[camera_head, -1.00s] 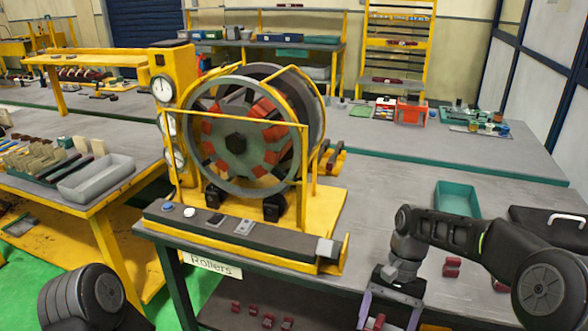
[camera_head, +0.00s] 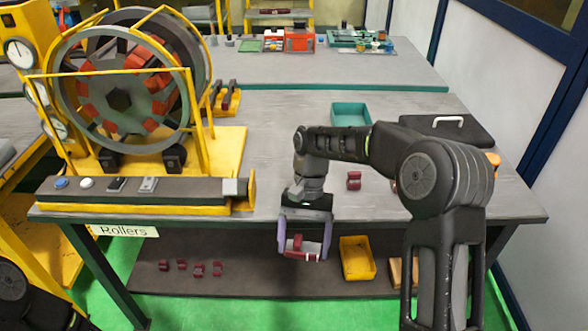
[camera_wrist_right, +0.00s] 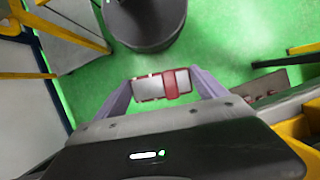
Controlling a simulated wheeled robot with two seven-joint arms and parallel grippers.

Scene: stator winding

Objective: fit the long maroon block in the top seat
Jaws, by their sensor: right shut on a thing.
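My right gripper (camera_head: 302,248) is shut on a maroon block (camera_head: 298,241) with pale faces, in front of the table's near edge and above the lower shelf. In the right wrist view the block (camera_wrist_right: 171,85) lies crosswise between the two purple fingers (camera_wrist_right: 163,88), with a raised maroon band. The stator (camera_head: 120,97) stands at the left in a yellow frame, well apart from the gripper. Its ring carries several red-maroon pieces around a dark hub; I cannot tell the state of its top seat. My left gripper is out of view.
More maroon blocks lie on the lower shelf (camera_head: 240,283), beside a yellow bin (camera_head: 357,259). Another maroon block (camera_head: 353,181), a teal tray (camera_head: 350,115) and a black case (camera_head: 447,127) are on the table. A dark roller bar (camera_head: 130,190) fronts the stator.

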